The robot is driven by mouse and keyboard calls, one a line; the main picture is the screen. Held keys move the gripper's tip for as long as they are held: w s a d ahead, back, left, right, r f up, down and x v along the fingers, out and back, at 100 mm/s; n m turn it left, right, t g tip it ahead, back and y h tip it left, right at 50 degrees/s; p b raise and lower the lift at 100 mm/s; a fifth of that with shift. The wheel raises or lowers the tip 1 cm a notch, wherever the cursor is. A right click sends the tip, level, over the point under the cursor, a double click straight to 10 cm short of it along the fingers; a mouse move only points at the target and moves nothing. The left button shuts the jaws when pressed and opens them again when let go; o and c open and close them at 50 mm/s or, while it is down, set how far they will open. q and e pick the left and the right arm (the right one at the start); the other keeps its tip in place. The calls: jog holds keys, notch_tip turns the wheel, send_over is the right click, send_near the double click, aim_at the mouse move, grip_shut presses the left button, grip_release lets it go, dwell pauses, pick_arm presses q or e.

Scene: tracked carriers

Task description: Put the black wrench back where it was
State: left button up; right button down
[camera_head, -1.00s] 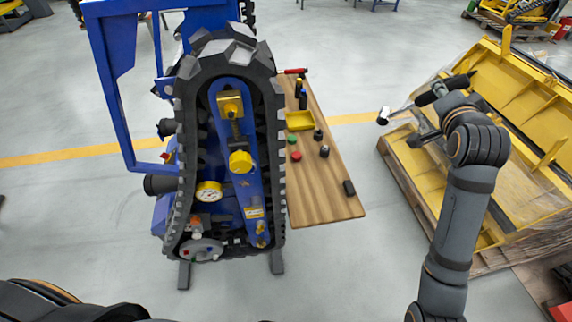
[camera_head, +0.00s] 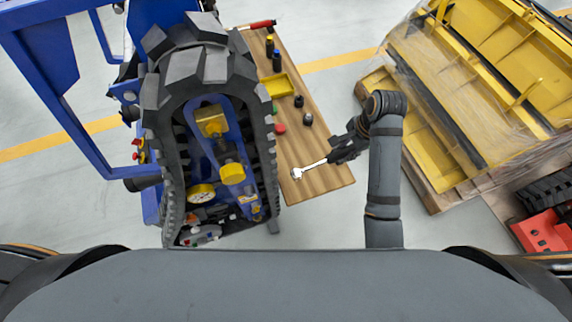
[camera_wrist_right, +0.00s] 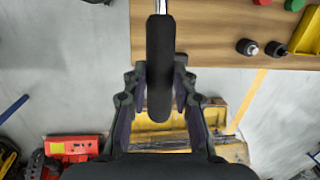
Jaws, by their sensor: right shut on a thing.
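My right gripper (camera_head: 336,155) is shut on the black wrench (camera_head: 311,168), a tool with a black handle and a bright metal shaft and head. The head end points left over the near part of the wooden table (camera_head: 322,184). In the right wrist view the black handle (camera_wrist_right: 160,70) lies between the fingers, and the metal shaft runs out at the top edge. The tool's far end is cut off there. I cannot tell whether the tool touches the tabletop. My left gripper is not in view.
On the table are a yellow tray (camera_head: 282,87), dark round parts (camera_head: 307,119), a red cap (camera_head: 280,128), bottles and a red-handled tool (camera_head: 262,24). The blue tracked carrier (camera_head: 205,100) stands left of it. Yellow panels on a pallet (camera_head: 470,90) stand right.

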jog(key=s+a+f+g+y, duration=0.1)
jog(key=s+a+f+g, duration=0.1)
jog(key=s, duration=0.5)
jog(key=shift+m, duration=0.3)
jog(key=w+f, duration=0.3)
jog(key=w, duration=0.1)
jog(key=w+f, duration=0.3)
jog(key=w, duration=0.1)
jog(key=w+f, duration=0.3)
jog(key=w, duration=0.2)
jog(key=shift+a+b, duration=0.1)
jog(key=shift+b, duration=0.3)
jog(key=f, duration=0.4)
jog(key=shift+w, duration=0.35)
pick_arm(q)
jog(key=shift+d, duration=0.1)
pick_arm(e)
jog(key=c, duration=1.1)
grip_release()
jog(key=shift+r, duration=0.1)
pick_arm(q)
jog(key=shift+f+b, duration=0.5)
jog(key=shift+b, duration=0.05)
pick_arm(e)
jog(key=v, duration=1.2)
jog(key=shift+d, duration=0.2)
